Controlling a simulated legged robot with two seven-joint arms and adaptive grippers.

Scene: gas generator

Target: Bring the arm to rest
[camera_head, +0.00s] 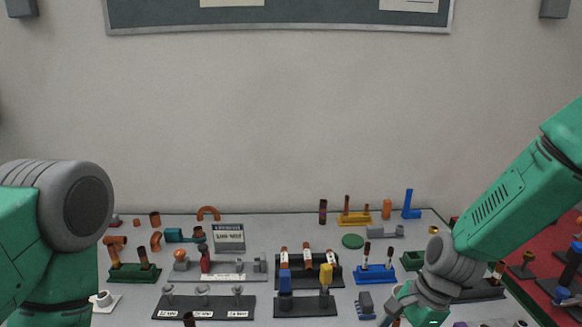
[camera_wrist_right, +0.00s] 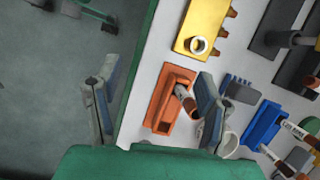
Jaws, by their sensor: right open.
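My right arm (camera_head: 495,205) comes in from the right in the head view and reaches down to the table's front right part. Its hand is cut off by the bottom edge there. In the right wrist view my right gripper (camera_wrist_right: 151,85) is open, with its two fingers wide apart and nothing between them. An orange holder (camera_wrist_right: 160,110) with a brown-tipped piece lies on the table below, nearer the right finger. My left arm (camera_head: 75,205) shows at the left edge of the head view; its gripper is out of view.
The white table (camera_head: 310,222) carries rows of holders and small parts. A yellow block (camera_wrist_right: 205,22) and a blue holder (camera_wrist_right: 263,127) lie near the right gripper. The table edge runs under the gripper, with grey floor (camera_wrist_right: 45,80) beyond. A red surface (camera_head: 550,250) adjoins at right.

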